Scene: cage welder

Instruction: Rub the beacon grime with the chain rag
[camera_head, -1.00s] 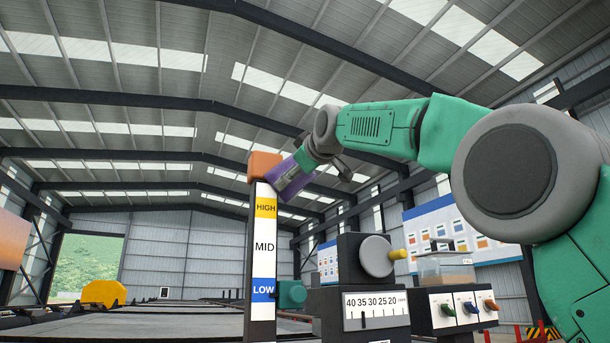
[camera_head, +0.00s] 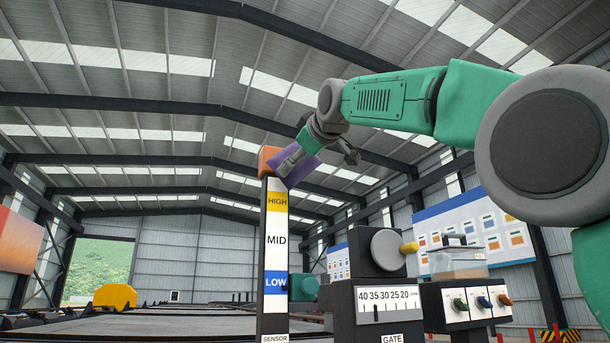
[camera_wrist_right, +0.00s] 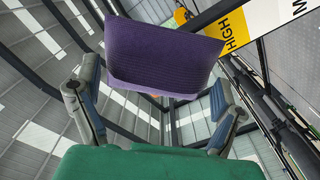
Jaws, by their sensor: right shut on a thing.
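The beacon is the orange block (camera_head: 268,161) on top of a tall post (camera_head: 274,240) marked HIGH, MID and LOW. The chain rag is a purple cloth (camera_head: 304,169) in my right gripper (camera_head: 290,160), at the right side of the beacon. Whether the rag touches it cannot be told. In the right wrist view the purple rag (camera_wrist_right: 160,55) spreads beyond my right gripper's fingers (camera_wrist_right: 155,100), and a bit of orange shows under its lower edge. The yellow HIGH label is at the upper right there. I cannot make out the grime. My left gripper is not in view.
Right of the post stand a dark gate unit (camera_head: 385,295) with a number scale and a grey knob, and a box with coloured switches (camera_head: 470,302). A wall board (camera_head: 470,235) hangs behind. A yellow rounded object (camera_head: 115,297) is at left.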

